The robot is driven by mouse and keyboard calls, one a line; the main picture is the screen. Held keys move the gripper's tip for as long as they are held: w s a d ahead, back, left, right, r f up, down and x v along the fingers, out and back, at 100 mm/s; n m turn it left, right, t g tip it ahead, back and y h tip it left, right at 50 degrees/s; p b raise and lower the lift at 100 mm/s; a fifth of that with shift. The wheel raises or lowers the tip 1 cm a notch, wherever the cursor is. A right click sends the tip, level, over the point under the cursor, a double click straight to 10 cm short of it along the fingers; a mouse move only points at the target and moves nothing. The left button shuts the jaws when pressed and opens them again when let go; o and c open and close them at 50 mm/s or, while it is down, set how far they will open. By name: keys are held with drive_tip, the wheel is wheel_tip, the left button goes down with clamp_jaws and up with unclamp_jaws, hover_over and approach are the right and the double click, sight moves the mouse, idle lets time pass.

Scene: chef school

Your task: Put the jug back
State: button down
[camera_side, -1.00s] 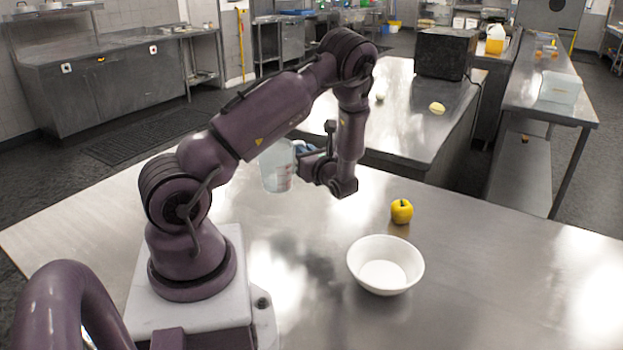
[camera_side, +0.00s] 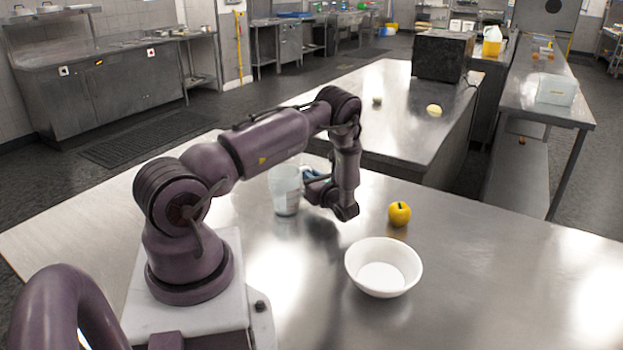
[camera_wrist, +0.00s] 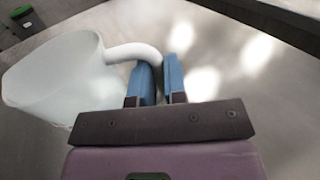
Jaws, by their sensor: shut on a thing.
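The jug (camera_side: 285,190) is translucent and pale, and it is upright at the left of my gripper (camera_side: 312,176) in the side view. In the wrist view the jug (camera_wrist: 62,78) is at the left, and its curved handle (camera_wrist: 132,52) runs to the blue fingers of my gripper (camera_wrist: 159,80). The fingers are shut on the handle. The jug is at or just above the steel table (camera_side: 480,270); I cannot tell whether its base touches. My arm partly hides the gripper in the side view.
A white bowl (camera_side: 383,267) sits on the table at the right of the arm. The table's right side is clear. A second steel table (camera_side: 400,110) stands beyond, with a dark box (camera_side: 442,55) on it.

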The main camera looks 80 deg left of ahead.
drive_tip(key=shift+f, duration=0.15)
drive_tip(key=c, duration=1.2)
unclamp_jaws()
drive_tip(key=shift+o, duration=0.2)
